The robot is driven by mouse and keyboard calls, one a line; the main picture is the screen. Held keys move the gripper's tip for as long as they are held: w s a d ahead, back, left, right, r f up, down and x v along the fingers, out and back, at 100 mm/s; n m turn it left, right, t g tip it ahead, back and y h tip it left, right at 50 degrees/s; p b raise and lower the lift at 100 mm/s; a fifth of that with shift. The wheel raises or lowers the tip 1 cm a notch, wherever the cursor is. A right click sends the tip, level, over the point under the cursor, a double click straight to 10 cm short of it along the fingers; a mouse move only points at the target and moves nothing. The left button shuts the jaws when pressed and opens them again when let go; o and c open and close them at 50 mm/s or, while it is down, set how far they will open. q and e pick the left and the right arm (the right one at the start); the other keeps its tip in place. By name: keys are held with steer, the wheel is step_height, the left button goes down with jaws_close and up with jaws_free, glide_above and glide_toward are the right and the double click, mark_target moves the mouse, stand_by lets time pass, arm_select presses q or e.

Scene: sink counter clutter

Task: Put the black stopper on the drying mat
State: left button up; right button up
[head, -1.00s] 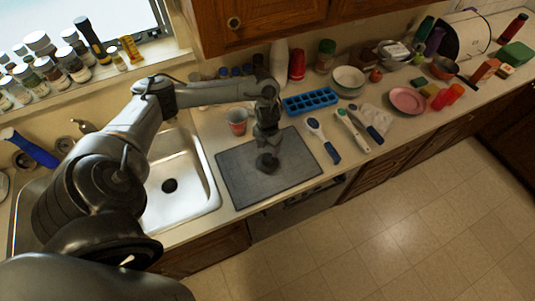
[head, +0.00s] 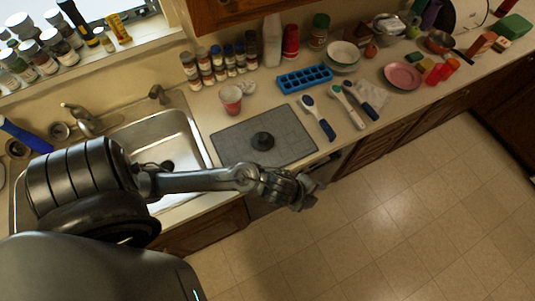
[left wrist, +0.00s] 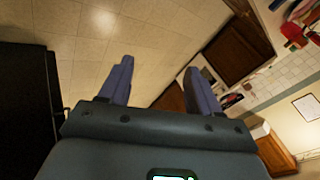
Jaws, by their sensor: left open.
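The black stopper (head: 263,140) rests on the dark grey drying mat (head: 230,148), near its middle. Nothing touches it from above. My left gripper (head: 306,194) is in front of the counter edge, apart from the mat and the stopper. In the left wrist view its two fingers (left wrist: 160,85) are spread with nothing between them, over the floor and cabinets. My right gripper is not in view.
The sink (head: 190,160) is left of the mat. A red-and-white cup (head: 231,99) stands behind the mat, with spice jars (head: 213,65) further back. A blue ice tray (head: 304,78) and several handled utensils (head: 318,118) lie to the right.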

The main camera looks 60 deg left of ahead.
arm_select(q)
steer(key=s+a+n+g, duration=0.1)
steer(key=s+a+n, duration=0.2)
steer(key=s+n, duration=0.3)
steer(key=s+a+r+n+g+y, duration=0.1)
steer(key=s+a+n+g, duration=0.1)
steer(key=s+n, duration=0.4)
steer(key=shift+a+r+n+y, duration=0.25)
steer(key=shift+a+n+y, duration=0.05)
steer(key=shift+a+n, duration=0.2)
steer(key=shift+r+p, duration=0.4)
